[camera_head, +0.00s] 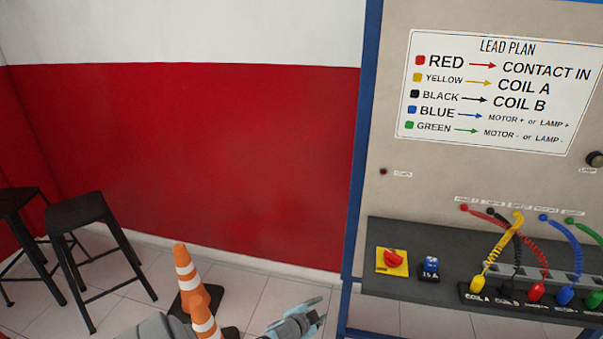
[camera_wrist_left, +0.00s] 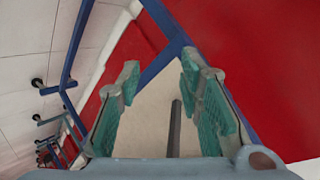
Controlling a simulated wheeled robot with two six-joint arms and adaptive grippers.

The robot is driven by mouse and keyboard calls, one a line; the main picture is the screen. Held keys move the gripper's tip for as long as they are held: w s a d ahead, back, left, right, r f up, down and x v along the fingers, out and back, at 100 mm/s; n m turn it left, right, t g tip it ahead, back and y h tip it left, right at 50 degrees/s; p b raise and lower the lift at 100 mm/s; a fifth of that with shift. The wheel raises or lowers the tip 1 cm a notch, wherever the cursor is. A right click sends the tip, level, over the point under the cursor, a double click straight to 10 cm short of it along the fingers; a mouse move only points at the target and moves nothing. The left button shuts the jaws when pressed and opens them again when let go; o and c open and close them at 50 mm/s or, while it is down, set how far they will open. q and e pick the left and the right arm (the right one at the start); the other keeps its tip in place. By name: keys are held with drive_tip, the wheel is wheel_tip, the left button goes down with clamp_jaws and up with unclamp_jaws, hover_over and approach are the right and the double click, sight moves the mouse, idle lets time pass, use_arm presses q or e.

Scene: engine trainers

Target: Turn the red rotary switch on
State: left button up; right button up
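The red rotary switch (camera_head: 394,258) sits on a yellow square plate on the dark sloped ledge of the trainer panel. Its knob looks tilted, and its exact setting is too small to read. My left gripper (camera_head: 319,309) is at the bottom of the head view, left of and below the switch, apart from it and outside the blue frame. In the left wrist view my left gripper (camera_wrist_left: 160,65) is open, with its two green-padded fingers spread and nothing between them. The switch is not clear in the left wrist view. My right gripper is not in view.
A blue frame post (camera_head: 361,150) edges the panel. Orange cones (camera_head: 187,275) and black stools (camera_head: 85,210) stand on the floor at left.

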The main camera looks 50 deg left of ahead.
use_arm(q)
drive_tip(key=s+d+f+n+g, duration=0.1)
drive_tip(key=s+d+f+g, duration=0.1)
drive_tip(key=s+f, duration=0.6)
drive_tip(key=shift+s+d+n+g, duration=0.3)
drive_tip(key=shift+d+n+g, duration=0.1)
drive_tip(key=shift+d, duration=0.1)
drive_tip(key=shift+f, duration=0.15)
